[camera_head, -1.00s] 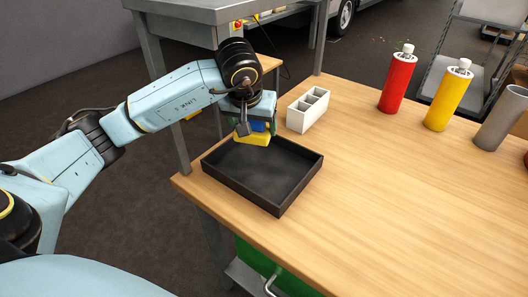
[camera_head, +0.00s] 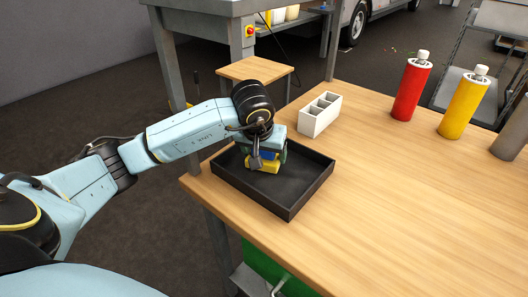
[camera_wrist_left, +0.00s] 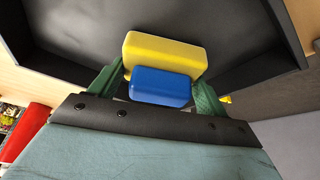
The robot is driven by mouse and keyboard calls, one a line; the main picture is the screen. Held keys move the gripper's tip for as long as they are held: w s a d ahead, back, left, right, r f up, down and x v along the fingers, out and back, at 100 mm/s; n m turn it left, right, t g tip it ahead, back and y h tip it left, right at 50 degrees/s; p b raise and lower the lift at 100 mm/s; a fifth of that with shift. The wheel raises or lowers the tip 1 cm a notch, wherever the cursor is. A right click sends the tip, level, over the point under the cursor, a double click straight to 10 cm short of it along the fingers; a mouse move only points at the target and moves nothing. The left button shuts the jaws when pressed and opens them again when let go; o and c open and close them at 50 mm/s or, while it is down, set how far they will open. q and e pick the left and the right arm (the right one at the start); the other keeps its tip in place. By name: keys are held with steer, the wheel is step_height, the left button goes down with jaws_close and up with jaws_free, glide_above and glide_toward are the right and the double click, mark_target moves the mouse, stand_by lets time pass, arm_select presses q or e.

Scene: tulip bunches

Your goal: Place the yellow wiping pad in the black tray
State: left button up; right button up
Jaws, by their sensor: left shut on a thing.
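The black tray (camera_head: 297,201) lies on the wooden table near its left corner. My left gripper (camera_head: 265,160) is inside the tray's outline in the head view, pointing down. It is shut on the yellow wiping pad (camera_head: 262,165), which has a blue part (camera_head: 269,155) on top of it. In the left wrist view the yellow pad (camera_wrist_left: 163,53) and its blue part (camera_wrist_left: 160,87) sit between the green fingers, with the dark tray floor (camera_wrist_left: 90,30) behind. I cannot tell whether the pad touches the tray floor. My right gripper is not in view.
A white divided holder (camera_head: 319,115) stands just behind the tray. A red bottle (camera_head: 411,90), a yellow bottle (camera_head: 462,105) and a grey cylinder (camera_head: 512,135) stand at the right. The wooden table (camera_head: 390,190) is clear right of the tray.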

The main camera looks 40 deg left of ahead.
arm_select(q)
steer(key=o, duration=1)
steer(key=shift+c, duration=0.2)
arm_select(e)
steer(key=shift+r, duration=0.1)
arm_select(q)
steer(key=p+v, duration=0.3)
steer(key=v, duration=0.9)
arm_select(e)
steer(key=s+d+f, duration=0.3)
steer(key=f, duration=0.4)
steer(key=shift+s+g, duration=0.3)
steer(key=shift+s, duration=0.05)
arm_select(q)
steer(key=shift+r, duration=0.15)
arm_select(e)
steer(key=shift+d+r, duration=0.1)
